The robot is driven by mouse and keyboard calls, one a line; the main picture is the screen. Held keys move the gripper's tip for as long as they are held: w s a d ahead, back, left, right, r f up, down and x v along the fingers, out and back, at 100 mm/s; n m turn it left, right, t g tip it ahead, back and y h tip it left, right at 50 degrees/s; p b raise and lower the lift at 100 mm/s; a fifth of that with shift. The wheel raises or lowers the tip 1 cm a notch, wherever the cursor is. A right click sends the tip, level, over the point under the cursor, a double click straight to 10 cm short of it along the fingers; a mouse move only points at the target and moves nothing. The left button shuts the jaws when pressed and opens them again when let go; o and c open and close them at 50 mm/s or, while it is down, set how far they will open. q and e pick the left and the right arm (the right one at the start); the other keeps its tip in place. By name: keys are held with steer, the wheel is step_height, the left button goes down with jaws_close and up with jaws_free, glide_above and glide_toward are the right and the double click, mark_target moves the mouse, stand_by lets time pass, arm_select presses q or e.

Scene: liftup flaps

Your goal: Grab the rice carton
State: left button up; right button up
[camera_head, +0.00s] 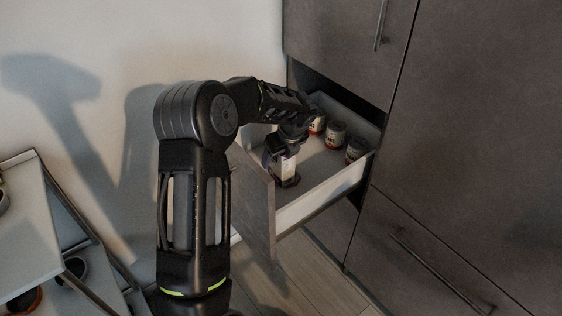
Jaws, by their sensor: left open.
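The rice carton (287,166) appears to be the small pale box with a dark label, upright in the open drawer (309,203) near its front left corner. My left gripper (283,160) reaches over the drawer from the left and points down at the carton. Its jaws are open around or just beside the carton's upper part; I cannot tell if they touch it. The gripper and wrist hide part of the carton. My right gripper is not in view.
Several jars, one of them here (335,135), stand along the drawer's back and right side. Dark cabinet fronts (470,150) rise to the right. A white wall (130,50) is behind my left arm. A shelf unit (35,225) with pots stands at the left.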

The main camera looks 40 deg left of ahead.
arm_select(q)
steer(key=shift+c, duration=0.2)
jaws_close()
stand_by(0.7)
